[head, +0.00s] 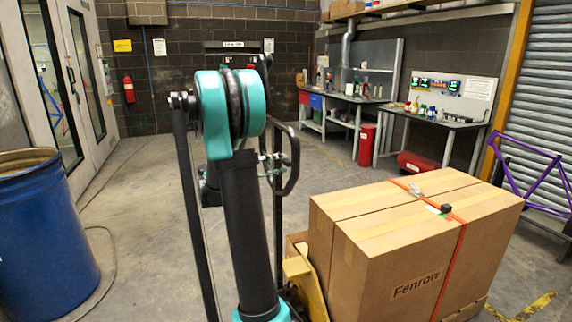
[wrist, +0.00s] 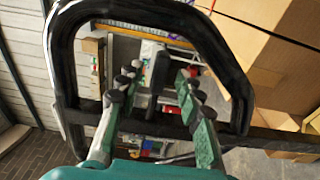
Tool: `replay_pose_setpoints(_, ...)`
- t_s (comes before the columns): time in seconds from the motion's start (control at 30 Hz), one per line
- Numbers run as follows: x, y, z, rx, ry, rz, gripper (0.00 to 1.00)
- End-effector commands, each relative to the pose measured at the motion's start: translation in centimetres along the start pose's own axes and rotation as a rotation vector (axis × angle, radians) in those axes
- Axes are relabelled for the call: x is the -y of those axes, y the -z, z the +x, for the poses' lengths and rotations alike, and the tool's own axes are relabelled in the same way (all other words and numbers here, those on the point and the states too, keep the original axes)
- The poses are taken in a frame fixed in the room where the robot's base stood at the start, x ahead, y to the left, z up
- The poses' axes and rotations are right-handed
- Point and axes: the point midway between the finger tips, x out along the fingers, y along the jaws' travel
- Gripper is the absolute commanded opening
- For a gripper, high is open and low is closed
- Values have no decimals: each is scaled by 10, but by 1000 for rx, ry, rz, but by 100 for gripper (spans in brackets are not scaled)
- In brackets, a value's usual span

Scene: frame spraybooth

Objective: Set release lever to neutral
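The release lever (wrist: 160,72) is a dark upright paddle inside the black handle loop (wrist: 238,80) in the wrist view. My gripper (wrist: 158,80) reaches into the loop, its two fingers apart with the lever between and beyond the tips. Gaps show on both sides of the lever; I cannot tell whether any finger touches it. In the head view the handle loop (head: 294,165) shows partly behind my arm, above the yellow truck body (head: 306,288). My gripper and the lever are mostly hidden there.
A strapped cardboard box (head: 405,275) stands right of the handle. A blue drum (head: 45,240) is at the left. Workbenches (head: 340,100), a red bin (head: 367,145) and a purple frame (head: 530,175) are farther back. Open floor lies at left centre.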

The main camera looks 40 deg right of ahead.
Motion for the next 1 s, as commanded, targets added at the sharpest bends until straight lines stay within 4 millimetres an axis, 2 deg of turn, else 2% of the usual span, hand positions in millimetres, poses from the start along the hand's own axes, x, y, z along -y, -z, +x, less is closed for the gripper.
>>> replay_pose_setpoints(0.03, 0, 1, -12, -5, 0, 0, 36)
replay_pose_setpoints(0.2, 0, 1, -47, -4, 0, 0, 36)
replay_pose_setpoints(0.4, 0, 1, -76, -3, 0, 0, 36)
replay_pose_setpoints(0.6, 0, 0, -87, -1, 0, 0, 36)
replay_pose_setpoints(1.0, 0, 0, -87, 0, 0, 0, 36)
